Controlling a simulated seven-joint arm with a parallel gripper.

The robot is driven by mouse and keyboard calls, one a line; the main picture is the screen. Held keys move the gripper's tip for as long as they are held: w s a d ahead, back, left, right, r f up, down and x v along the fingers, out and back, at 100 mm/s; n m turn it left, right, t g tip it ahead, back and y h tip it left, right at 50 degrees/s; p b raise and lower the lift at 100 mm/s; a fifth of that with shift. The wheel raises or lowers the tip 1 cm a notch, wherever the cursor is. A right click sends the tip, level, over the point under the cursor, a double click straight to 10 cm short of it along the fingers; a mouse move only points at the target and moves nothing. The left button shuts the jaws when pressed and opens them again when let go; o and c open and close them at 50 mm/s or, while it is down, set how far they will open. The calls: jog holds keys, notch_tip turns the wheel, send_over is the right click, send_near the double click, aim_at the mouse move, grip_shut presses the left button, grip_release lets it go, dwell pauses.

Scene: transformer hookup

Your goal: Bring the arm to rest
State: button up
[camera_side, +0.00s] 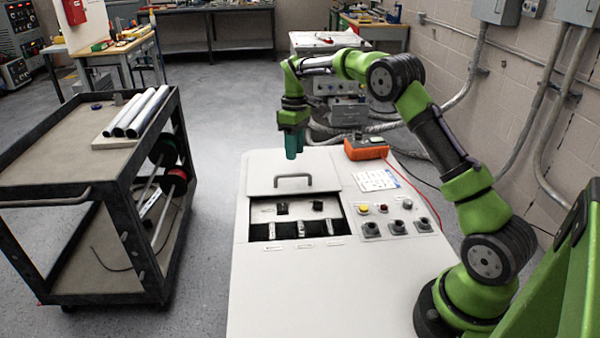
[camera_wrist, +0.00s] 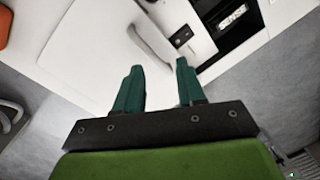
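My gripper (camera_side: 292,148) hangs fingers-down above the far left part of the white cabinet (camera_side: 290,276), behind the grey lid handle (camera_side: 293,178). In the wrist view, the two teal fingers of my gripper (camera_wrist: 158,78) stand apart with nothing between them. The wrist view also shows the white lid (camera_wrist: 95,55) and its handle (camera_wrist: 152,43) beyond the fingers. My arm is green and bends over the right side of the cabinet.
The cabinet has an open compartment (camera_side: 300,218) with terminals, and knobs (camera_side: 392,222) to its right. An orange meter (camera_side: 366,149) with a red lead and a printed sheet (camera_side: 376,180) lie on top. A dark cart (camera_side: 75,180) with pipes (camera_side: 137,112) stands left.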

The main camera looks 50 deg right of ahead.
jog(key=s+a+r+m+t, duration=0.3)
jog(key=s+a+r+m, duration=0.2)
jog(key=s+a+r, duration=0.5)
jog(key=s+a+r+m+t, duration=0.1)
jog(key=s+a+t, duration=0.1)
jog(key=s, duration=0.7)
jog(key=s+a+r+m+t, duration=0.1)
jog(key=s+a+r+t, duration=0.1)
jog(key=s+a, duration=0.3)
jog(key=s+t, duration=0.1)
jog(key=s, duration=0.3)
jog(key=shift+y, duration=0.4)
